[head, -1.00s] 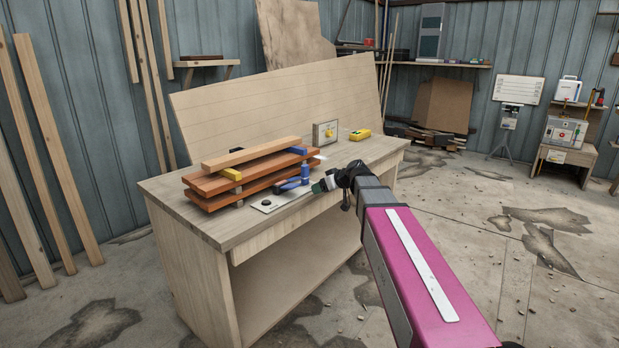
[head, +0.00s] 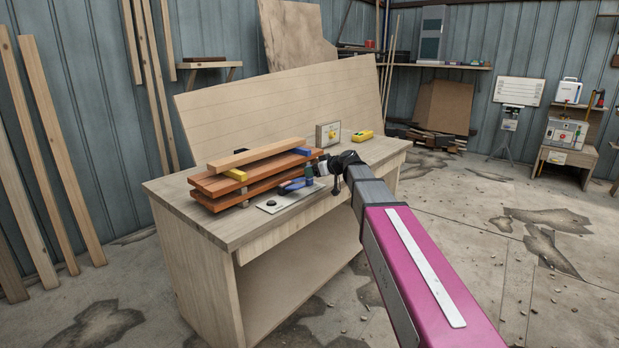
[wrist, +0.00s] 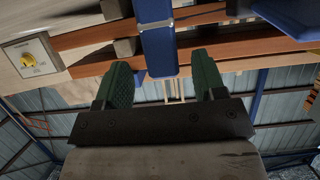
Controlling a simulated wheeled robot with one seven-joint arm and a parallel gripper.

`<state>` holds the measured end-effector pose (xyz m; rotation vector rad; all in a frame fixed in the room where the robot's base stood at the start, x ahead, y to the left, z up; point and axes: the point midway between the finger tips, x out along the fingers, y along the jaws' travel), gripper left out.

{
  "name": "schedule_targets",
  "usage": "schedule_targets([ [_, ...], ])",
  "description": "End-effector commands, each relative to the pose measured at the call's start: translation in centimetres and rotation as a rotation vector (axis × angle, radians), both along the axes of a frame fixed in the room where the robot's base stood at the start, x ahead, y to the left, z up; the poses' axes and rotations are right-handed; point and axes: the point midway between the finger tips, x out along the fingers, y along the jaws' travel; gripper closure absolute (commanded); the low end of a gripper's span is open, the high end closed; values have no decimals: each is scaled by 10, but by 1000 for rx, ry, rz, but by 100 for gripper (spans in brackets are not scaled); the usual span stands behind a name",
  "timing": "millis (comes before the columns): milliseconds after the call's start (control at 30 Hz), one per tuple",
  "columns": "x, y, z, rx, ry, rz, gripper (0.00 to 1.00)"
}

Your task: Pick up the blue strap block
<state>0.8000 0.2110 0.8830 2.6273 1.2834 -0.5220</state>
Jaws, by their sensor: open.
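The blue strap block (head: 302,151) sits at the right end of the stacked wooden boards in the head view. In the wrist view the blue strap block (wrist: 158,42) is upright in the picture, crossed by a thin pale band, with its lower end in line with the gap between my fingers. My gripper (wrist: 163,68) is open, with one green finger on each side of that gap; I see no contact. In the head view my gripper (head: 321,167) is beside the right end of the boards, partly hidden by my arm.
A box with a yellow knob (head: 328,135) and a yellow tool (head: 362,136) are behind.

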Motion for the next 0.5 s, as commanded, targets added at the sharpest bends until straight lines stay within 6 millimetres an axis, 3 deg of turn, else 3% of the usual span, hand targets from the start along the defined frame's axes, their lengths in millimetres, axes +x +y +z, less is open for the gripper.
schedule_targets([
  [300, 23, 31, -18, -1, 1, 1, 36],
  [500, 26, 36, -21, 0, 0, -1, 36],
])
